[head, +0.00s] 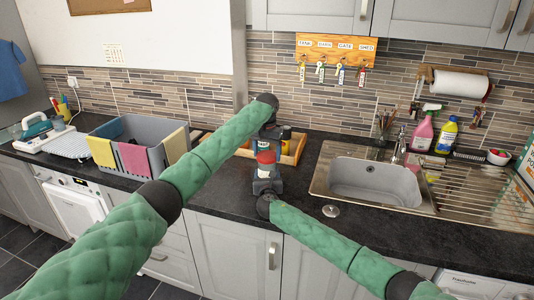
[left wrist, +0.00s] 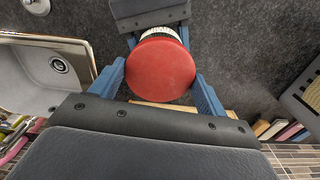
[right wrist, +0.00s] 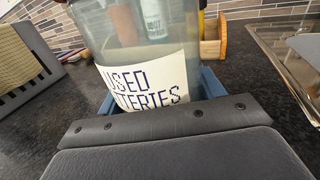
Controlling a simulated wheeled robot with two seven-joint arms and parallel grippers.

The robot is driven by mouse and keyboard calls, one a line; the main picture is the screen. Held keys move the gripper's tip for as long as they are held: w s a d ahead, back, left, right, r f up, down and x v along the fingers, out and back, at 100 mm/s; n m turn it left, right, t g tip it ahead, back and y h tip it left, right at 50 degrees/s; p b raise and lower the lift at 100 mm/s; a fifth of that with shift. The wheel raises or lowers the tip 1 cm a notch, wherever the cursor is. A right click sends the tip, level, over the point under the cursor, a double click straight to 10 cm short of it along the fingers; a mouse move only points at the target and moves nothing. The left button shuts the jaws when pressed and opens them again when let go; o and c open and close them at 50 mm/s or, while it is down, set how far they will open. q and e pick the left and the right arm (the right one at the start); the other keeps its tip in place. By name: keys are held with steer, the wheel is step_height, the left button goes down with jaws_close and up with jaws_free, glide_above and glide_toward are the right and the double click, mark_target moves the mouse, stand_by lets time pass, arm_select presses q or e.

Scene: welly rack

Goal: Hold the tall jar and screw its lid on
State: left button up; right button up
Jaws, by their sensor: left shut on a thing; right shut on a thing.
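The tall clear jar (head: 265,172) stands upright at the worktop's front. Its white "USED BATTERIES" label faces the right wrist camera, where the jar (right wrist: 112,35) fills the upper middle and its top is cut off. The round red lid (head: 266,156) is directly over the jar's top; it also shows from above in the left wrist view (left wrist: 161,70). My left gripper (head: 266,147) points down from above, shut on the lid's sides. My right gripper (head: 266,184) is shut on the jar low down, from the front. I cannot tell how far the lid is threaded.
A wooden tray (head: 290,158) with small jars stands behind the jar. A grey crate with cloths (head: 108,128) is to the left. The sink (head: 375,182) is to the right. A small metal disc (head: 330,211) lies on the worktop, which is otherwise clear near the jar.

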arm_select(q)
steer(key=m, duration=0.6)
steer(key=shift+m, duration=0.4)
arm_select(e)
steer(key=shift+f, duration=0.1)
arm_select(q)
steer(key=m, duration=0.6)
steer(key=shift+m, duration=0.3)
steer(key=o, duration=1.1)
steer(key=shift+r, duration=2.25)
steer(key=shift+c, duration=0.6)
